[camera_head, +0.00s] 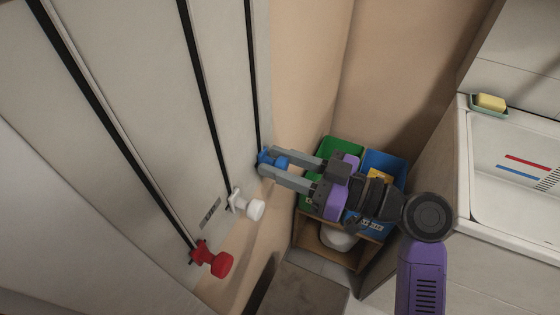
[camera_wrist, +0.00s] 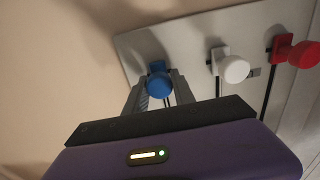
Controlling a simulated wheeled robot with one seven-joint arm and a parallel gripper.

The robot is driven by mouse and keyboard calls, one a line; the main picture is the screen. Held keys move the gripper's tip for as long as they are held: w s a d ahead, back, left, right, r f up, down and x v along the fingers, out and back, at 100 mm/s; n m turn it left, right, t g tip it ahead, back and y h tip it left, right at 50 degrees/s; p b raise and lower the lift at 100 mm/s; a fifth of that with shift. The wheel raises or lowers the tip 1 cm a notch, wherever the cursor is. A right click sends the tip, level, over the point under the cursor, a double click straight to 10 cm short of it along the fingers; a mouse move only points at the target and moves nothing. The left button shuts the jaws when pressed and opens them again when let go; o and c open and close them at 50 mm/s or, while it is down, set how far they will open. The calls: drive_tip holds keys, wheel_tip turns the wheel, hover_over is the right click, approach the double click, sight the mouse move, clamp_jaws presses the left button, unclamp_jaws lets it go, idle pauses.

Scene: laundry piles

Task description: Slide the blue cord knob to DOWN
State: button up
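The blue cord knob (camera_head: 280,162) sits on the dark slot nearest the wall corner, on the pale panel at left. It also shows in the wrist view (camera_wrist: 158,86). My gripper (camera_head: 267,162) reaches to it from the right, one finger on each side of the knob. In the wrist view the fingertips (camera_wrist: 160,92) sit close against the knob's sides, and the gripper looks shut on it. The exact contact is partly hidden. No DOWN label is readable.
A white knob (camera_head: 254,209) and a red knob (camera_head: 220,264) sit on neighbouring slots. A small label (camera_head: 209,213) is unreadable. Behind my gripper are a green bin (camera_head: 343,145) and a blue bin (camera_head: 385,164). A white basin (camera_head: 515,200) with a sponge (camera_head: 490,102) stands right.

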clamp_jaws()
drive_tip(key=shift+f, duration=0.1)
idle(1.0)
